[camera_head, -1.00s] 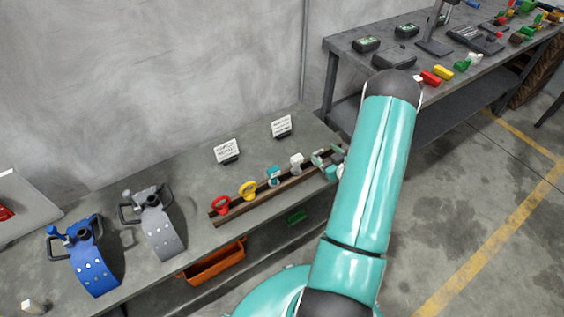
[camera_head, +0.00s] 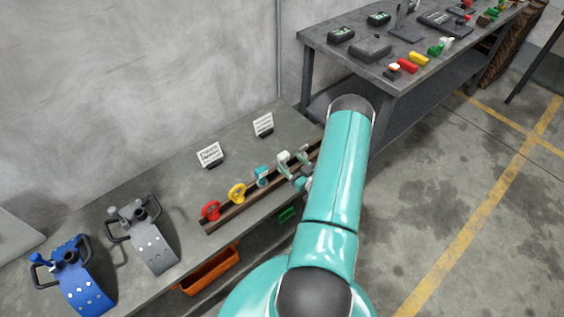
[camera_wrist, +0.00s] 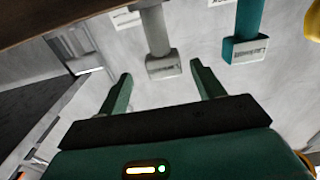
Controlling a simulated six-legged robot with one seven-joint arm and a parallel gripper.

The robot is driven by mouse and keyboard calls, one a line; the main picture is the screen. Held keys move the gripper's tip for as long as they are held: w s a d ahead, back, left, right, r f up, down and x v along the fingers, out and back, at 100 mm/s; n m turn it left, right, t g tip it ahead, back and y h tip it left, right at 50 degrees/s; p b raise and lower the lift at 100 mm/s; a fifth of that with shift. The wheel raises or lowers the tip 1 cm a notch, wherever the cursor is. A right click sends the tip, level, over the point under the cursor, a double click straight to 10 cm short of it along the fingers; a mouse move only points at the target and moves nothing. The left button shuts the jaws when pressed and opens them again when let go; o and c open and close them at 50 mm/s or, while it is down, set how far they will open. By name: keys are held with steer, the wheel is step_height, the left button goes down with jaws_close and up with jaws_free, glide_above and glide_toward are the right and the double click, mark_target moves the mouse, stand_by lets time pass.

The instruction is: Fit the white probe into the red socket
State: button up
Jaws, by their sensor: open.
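The white probe (camera_head: 283,157) stands in the dark rail on the near bench, right of a teal piece (camera_head: 262,174). In the wrist view the white probe (camera_wrist: 156,38) shows as a pale stem with a labelled block. My gripper (camera_head: 294,162) is close beside it. In the wrist view my gripper (camera_wrist: 161,75) is open and empty, with the probe's block between or just beyond its fingertips; contact is not clear. I cannot tell which red thing is the socket: a red ring (camera_head: 211,210) is on the rail's left, and a red block (camera_head: 407,65) is on the far table.
A yellow ring (camera_head: 237,192) is also on the rail. Blue (camera_head: 82,283) and grey (camera_head: 150,247) handled fixtures stand at the bench's left. Two small signs are behind the rail. An orange bin (camera_head: 208,271) is below. Open floor lies right.

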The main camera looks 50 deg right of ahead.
mark_target(280, 154)
steer(key=shift+w+d+r, duration=0.1)
steer(key=shift+w, duration=3.05)
steer(key=c, duration=1.1)
steer(key=shift+r, duration=0.1)
